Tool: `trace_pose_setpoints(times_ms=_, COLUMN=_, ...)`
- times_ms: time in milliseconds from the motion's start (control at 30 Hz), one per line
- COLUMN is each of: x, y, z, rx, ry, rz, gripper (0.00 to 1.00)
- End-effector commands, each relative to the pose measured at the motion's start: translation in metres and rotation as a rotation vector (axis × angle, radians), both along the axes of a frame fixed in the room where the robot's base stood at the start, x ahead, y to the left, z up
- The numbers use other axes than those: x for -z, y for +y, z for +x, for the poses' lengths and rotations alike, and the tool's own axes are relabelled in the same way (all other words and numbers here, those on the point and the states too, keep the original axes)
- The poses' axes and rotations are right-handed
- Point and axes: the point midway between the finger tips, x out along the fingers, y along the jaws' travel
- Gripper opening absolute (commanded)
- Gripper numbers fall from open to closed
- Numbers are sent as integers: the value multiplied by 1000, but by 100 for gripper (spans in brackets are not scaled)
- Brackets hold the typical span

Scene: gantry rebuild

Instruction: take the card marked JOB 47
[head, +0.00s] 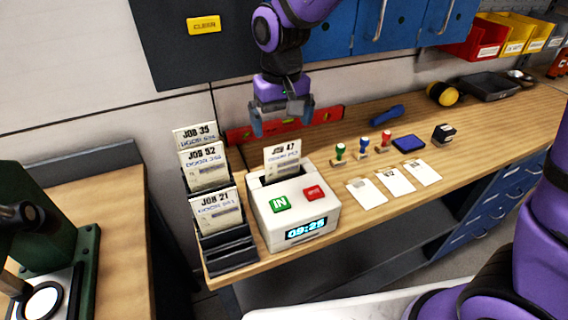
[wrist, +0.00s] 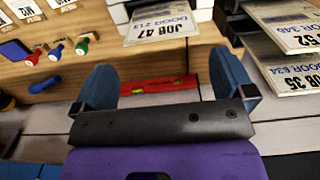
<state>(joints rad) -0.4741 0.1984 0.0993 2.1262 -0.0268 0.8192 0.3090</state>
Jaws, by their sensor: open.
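The card marked JOB 47 (head: 282,158) stands upright in the slot of a white time-clock box (head: 318,215), its lower part hidden in the slot. In the wrist view the JOB 47 card (wrist: 160,24) shows upside down beyond my fingertips. My gripper (head: 283,126) is above and behind the clock, apart from the card, with its two blue fingers spread. In the wrist view my gripper (wrist: 165,90) is open with nothing between the fingers.
A black rack (head: 232,253) left of the clock holds cards JOB 35, JOB 52 and JOB 21 (head: 217,211). A red level (head: 325,116) lies near the wall. Stamps (head: 363,146), a blue pad (head: 408,143) and white cards (head: 396,179) lie to the right.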

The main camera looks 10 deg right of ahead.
Motion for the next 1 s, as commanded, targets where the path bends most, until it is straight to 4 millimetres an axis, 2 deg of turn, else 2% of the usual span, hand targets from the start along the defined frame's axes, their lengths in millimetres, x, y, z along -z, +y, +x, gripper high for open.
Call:
trace_pose_setpoints(times_ms=133, x=23, y=0, z=-1, rx=0, ry=3, rz=-2, gripper=100)
trace_pose_setpoints(times_ms=467, x=48, y=-1, z=-3, rx=0, ry=1, rz=0, gripper=100)
trace_pose_setpoints(times_ms=700, x=81, y=-1, z=-7, rx=1, ry=2, rz=-1, gripper=100)
trace_pose_setpoints(times_ms=833, x=90, y=-1, z=-7, rx=1, ry=0, rz=0, gripper=100)
trace_pose_setpoints(times_ms=1000, x=91, y=-1, z=-7, rx=1, ry=-1, rz=0, gripper=100)
